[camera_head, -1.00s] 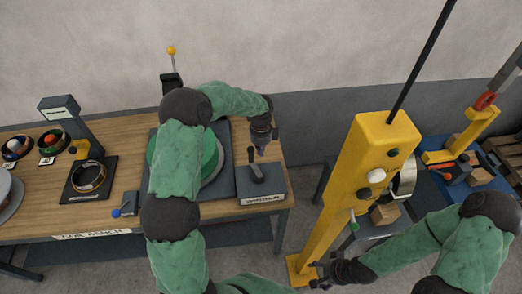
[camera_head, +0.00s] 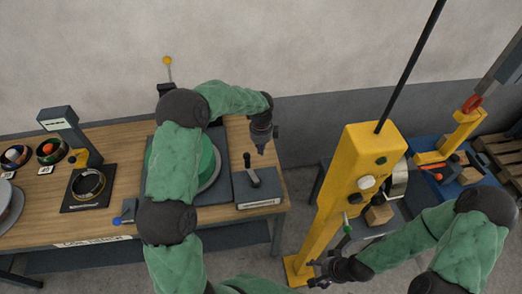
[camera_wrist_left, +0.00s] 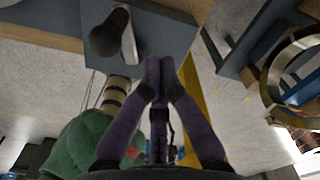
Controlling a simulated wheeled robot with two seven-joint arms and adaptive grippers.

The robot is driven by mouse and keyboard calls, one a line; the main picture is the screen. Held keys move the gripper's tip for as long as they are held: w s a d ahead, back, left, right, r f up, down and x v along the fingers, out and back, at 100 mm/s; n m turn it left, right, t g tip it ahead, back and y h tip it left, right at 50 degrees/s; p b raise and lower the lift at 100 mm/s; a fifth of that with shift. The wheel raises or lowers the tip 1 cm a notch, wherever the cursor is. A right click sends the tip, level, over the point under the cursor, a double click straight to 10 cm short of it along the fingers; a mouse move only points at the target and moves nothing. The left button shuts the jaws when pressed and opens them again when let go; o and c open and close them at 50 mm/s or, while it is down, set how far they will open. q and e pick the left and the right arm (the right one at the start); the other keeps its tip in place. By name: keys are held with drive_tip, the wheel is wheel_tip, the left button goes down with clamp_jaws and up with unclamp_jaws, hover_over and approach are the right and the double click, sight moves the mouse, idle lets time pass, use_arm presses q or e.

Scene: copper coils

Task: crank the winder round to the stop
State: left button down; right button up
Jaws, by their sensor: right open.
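The winder (camera_head: 268,191) is a grey box with a label on its front, at the right end of the wooden bench. Its crank, a dark arm with an upright black knob (camera_head: 247,160), sits on top; the knob also shows in the wrist view (camera_wrist_left: 108,36). My left gripper (camera_head: 262,150) hangs behind and to the right of the knob, apart from it. In the wrist view its fingertips (camera_wrist_left: 159,62) meet with nothing between them. My right gripper (camera_head: 314,273) is open and empty near the foot of the yellow post. My left arm covers part of the green drum (camera_head: 207,160).
The yellow post (camera_head: 340,190) stands right of the bench across a floor gap. On the bench (camera_head: 120,150) are a black stand with a copper coil (camera_head: 88,185), a blue-knobbed lever (camera_head: 117,220) and bowls (camera_head: 50,150). A yellow-knobbed lever (camera_head: 168,61) rises at the back.

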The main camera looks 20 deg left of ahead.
use_arm(q)
wheel_tip(320, 180, up, 6)
drive_tip(key=p, duration=0.3)
drive_tip(key=shift+p, duration=0.35)
drive_tip(key=shift+f, duration=0.1)
